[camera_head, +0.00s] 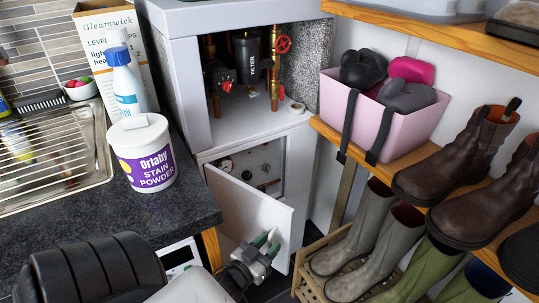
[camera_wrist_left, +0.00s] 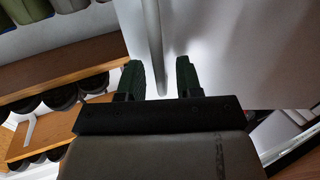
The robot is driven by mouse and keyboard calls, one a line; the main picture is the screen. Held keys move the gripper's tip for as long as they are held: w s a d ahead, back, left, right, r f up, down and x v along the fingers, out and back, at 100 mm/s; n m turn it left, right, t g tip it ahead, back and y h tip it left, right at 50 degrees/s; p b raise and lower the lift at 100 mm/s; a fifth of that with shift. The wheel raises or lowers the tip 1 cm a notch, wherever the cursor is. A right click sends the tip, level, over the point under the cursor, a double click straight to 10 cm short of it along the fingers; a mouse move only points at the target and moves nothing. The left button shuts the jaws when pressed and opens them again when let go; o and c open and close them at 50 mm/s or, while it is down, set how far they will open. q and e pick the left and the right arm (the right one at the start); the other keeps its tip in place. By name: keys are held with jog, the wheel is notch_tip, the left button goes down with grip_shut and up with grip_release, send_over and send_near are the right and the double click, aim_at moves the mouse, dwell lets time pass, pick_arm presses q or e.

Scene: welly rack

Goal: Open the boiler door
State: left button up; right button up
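The boiler (camera_head: 300,128) is a white cabinet in the middle of the head view. Its lower white door (camera_head: 235,200) stands partly open, swung out from its left side, and shows a panel with a gauge (camera_head: 225,165) and knobs behind it. My left gripper (camera_head: 264,243) is at the door's lower part, near its free edge. In the left wrist view, my gripper's two dark green fingers (camera_wrist_left: 159,77) are apart, with a pale upright edge between them and the white door (camera_wrist_left: 225,45) filling the right. I cannot tell whether they touch it. My right gripper is not in view.
A wooden shelf (camera_head: 385,175) with boots and a pink bin (camera_head: 375,120) stands on the right. Wellies (camera_head: 360,235) sit low, close to the door.

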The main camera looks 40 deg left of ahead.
pick_arm(q)
jog(key=s, duration=1)
jog(key=shift+d, duration=0.4)
jog(key=shift+c, duration=0.2)
